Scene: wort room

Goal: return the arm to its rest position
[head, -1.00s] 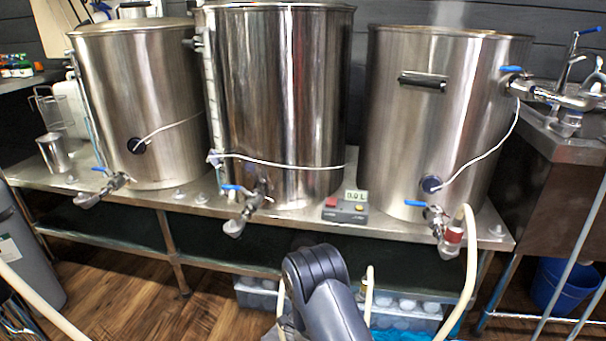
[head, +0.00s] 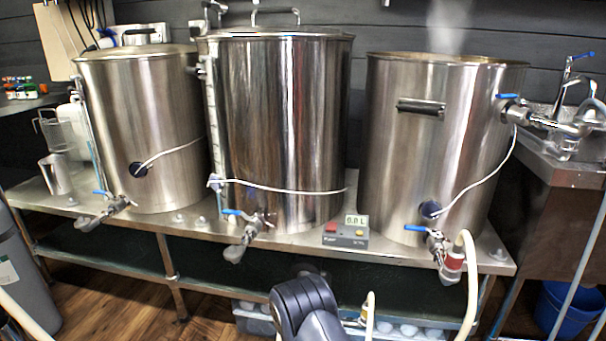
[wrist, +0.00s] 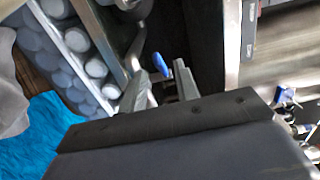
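My dark grey arm (head: 305,308) shows at the bottom middle of the head view, in front of the steel bench. Its gripper is hidden in that view. In the wrist view my gripper (wrist: 160,88) shows two grey fingers standing apart, with nothing seen held between them. A small blue piece (wrist: 183,68), perhaps a valve handle, shows near the fingertips; whether it touches a finger I cannot tell. A dark part of my own arm fills the lower wrist view.
Three steel kettles (head: 275,130) stand on the bench (head: 290,240), with valves at the front. A small control box (head: 346,233) reads 0.0 L. A pale hose (head: 472,285) hangs at the right. Clear crates (wrist: 75,50) and blue cloth (wrist: 30,135) lie low down.

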